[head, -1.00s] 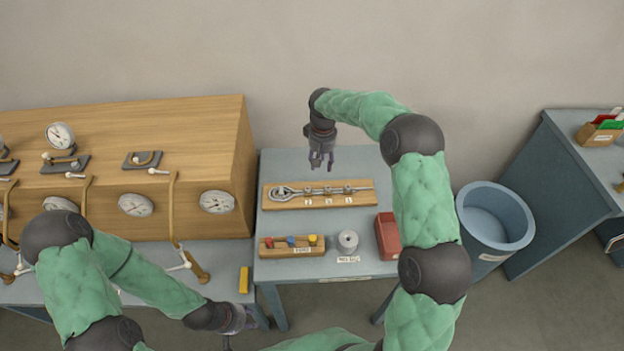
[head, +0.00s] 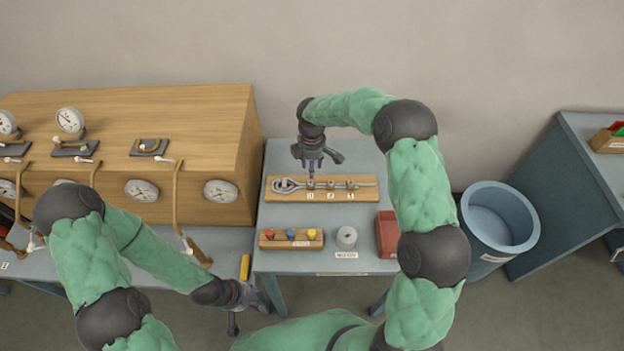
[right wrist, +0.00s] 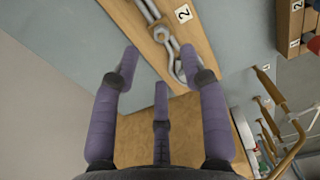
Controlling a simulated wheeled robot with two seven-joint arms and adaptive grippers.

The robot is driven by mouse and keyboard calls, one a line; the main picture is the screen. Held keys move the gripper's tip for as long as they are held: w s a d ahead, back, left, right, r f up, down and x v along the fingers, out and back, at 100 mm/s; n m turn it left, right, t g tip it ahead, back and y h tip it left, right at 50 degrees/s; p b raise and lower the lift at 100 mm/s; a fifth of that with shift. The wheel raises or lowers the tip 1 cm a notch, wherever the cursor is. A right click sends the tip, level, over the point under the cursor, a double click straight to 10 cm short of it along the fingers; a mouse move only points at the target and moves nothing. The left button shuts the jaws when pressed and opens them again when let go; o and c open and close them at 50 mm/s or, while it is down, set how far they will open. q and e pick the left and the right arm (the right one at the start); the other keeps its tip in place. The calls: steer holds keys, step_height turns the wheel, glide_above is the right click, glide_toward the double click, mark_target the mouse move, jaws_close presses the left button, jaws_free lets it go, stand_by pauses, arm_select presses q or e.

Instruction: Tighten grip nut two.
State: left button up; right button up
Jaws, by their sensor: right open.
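A wooden board (head: 364,195) on the small grey table holds a metal rod with a ring end and three nut fittings, labelled along the front. The middle fitting (head: 331,185) stands behind the second label. My right gripper (head: 311,174) is above the board's left half, near the first fitting. In the right wrist view my right gripper (right wrist: 158,75) has three spread purple fingers with nothing between them.
On the table stand a block with coloured knobs (head: 291,246), a grey spool-like part (head: 347,237) and a red tray (head: 386,232). A wooden gauge cabinet (head: 215,125) stands at the left. A blue bin (head: 498,222) is at the right.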

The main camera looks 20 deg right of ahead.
mark_target(312, 182)
step_height(312, 182, down, 8)
steer(key=shift+f, duration=0.1)
stand_by(0.4)
jaws_close()
